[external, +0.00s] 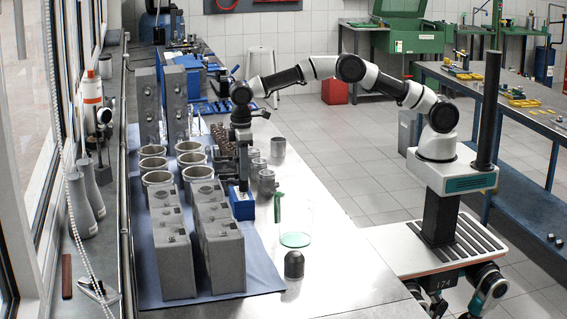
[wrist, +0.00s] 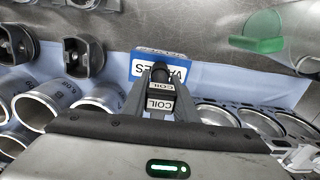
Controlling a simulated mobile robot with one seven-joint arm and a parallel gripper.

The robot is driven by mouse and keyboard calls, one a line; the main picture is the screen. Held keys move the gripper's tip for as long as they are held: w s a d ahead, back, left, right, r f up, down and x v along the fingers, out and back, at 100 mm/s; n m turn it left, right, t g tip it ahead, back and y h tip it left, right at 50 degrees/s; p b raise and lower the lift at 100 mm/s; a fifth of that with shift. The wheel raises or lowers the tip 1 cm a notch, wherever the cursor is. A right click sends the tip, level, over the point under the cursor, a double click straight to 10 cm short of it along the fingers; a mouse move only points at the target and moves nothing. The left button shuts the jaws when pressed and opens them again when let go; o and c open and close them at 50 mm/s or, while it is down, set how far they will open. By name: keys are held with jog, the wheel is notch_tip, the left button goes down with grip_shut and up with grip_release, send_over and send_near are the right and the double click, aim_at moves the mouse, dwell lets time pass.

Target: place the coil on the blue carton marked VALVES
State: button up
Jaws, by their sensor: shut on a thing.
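The coil (wrist: 160,98) is a small dark block with white COIL labels, held between the fingers of my gripper (wrist: 160,82) in the wrist view. The blue carton (wrist: 146,66), with a white label partly reading VALVES, lies just beyond the coil and is partly covered by the fingers. In the external view my gripper (external: 243,180) points down directly over the blue carton (external: 242,207), which stands at the right edge of the blue mat. The coil is not clear in that view. I cannot tell whether the coil touches the carton.
Grey cylinder heads (external: 220,250) stand close left of the carton, with cylinder liners (external: 158,181) behind them. A clear glass vessel (external: 296,222) with green contents and a dark domed part (external: 294,264) stand to the right. Pistons (wrist: 83,57) are nearby. The right bench edge is mostly clear.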

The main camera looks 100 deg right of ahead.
jog(key=shift+f, duration=0.25)
jog(key=shift+f, duration=0.2)
jog(key=o, duration=1.1)
jog(key=shift+o, duration=0.2)
jog(key=shift+r, duration=0.1)
